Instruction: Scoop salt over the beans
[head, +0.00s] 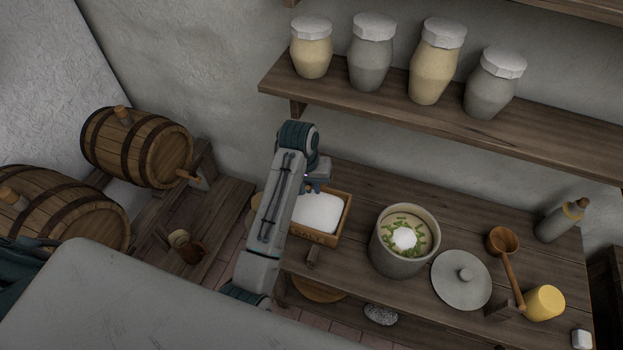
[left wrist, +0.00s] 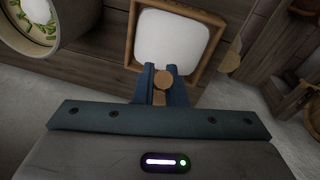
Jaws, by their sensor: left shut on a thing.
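The salt box (head: 345,222) is a wooden box filled with white salt (head: 318,214), at the left end of the table. It also shows in the left wrist view (left wrist: 130,35). The grey crock (head: 390,262) stands right of it, holding green beans (head: 418,230) in pale liquid with a white salt heap (head: 404,239) on top. My left gripper (head: 317,187) is over the back of the salt box. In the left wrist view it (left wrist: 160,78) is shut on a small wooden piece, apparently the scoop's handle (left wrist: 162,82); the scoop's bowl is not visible. My right gripper is not in view.
A round grey lid (head: 461,284), a wooden ladle (head: 503,242), a yellow cylinder (head: 545,303) and a bottle (head: 562,220) are right of the crock. A shelf (head: 400,95) with several jars hangs above the table. Barrels (head: 135,148) stand at left.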

